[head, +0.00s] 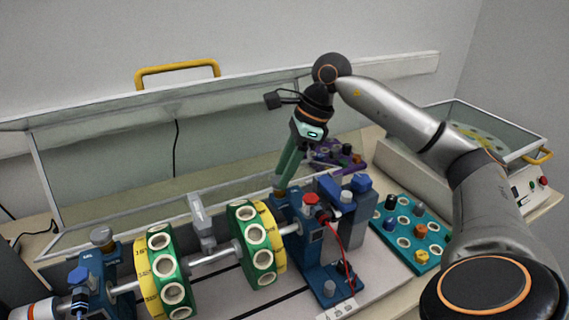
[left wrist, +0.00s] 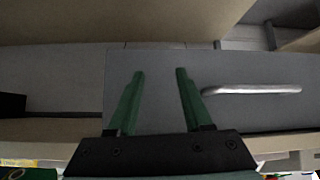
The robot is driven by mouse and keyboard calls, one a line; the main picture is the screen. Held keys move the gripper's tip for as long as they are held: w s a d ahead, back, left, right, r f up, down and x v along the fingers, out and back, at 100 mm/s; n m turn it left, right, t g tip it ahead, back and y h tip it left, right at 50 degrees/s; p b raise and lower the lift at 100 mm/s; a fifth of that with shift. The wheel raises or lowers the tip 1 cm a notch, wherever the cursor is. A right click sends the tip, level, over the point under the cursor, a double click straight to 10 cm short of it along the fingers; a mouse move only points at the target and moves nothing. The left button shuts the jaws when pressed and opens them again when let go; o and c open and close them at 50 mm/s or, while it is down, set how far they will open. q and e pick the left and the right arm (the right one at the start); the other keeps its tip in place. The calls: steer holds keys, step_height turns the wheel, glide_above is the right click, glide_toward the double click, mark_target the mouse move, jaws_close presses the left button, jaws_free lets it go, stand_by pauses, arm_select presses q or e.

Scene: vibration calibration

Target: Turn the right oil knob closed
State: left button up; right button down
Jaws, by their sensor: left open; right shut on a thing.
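The right oil knob (head: 279,194) is a small brass-coloured piece at the top of the right blue bearing stand (head: 310,246). My right gripper (head: 281,186) reaches down to it from above, with its green fingers shut on the knob. The fingers hide most of the knob, so how far it is turned cannot be told. A similar oil knob (head: 102,236) sits uncovered on the left blue stand (head: 90,275). My left gripper (left wrist: 160,73) shows only in the left wrist view, open and empty, facing a grey panel.
A shaft with two green-and-yellow discs (head: 251,243) runs between the stands. A red-topped part (head: 311,199) and a red cable stand close right of my right gripper. A teal tray (head: 434,247) with knobs lies further right. The raised clear cover (head: 110,150) stands behind. A handle (left wrist: 251,89) is beside my left gripper.

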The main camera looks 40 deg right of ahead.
steer(key=n+p, duration=0.1)
steer(key=n+g+p, duration=0.1)
steer(key=n, duration=0.2)
steer(key=shift+w+r+g+y+p, duration=0.25)
steer(key=shift+g+y+p, duration=0.05)
steer(key=shift+p, duration=0.1)
steer(key=shift+w+d+f+n+g+p, duration=0.1)
steer(key=shift+n+g+p, duration=0.25)
steer(key=shift+n, duration=0.6)
steer(key=shift+f+n+g+p, duration=0.1)
steer(key=shift+n+g+p, duration=0.2)
steer(key=shift+n, duration=0.65)
steer(key=shift+c, duration=2.1)
jaws_free()
steer(key=p+v, duration=0.2)
steer(key=v, duration=1)
steer(key=shift+r+p, duration=0.2)
steer(key=shift+p, duration=0.2)
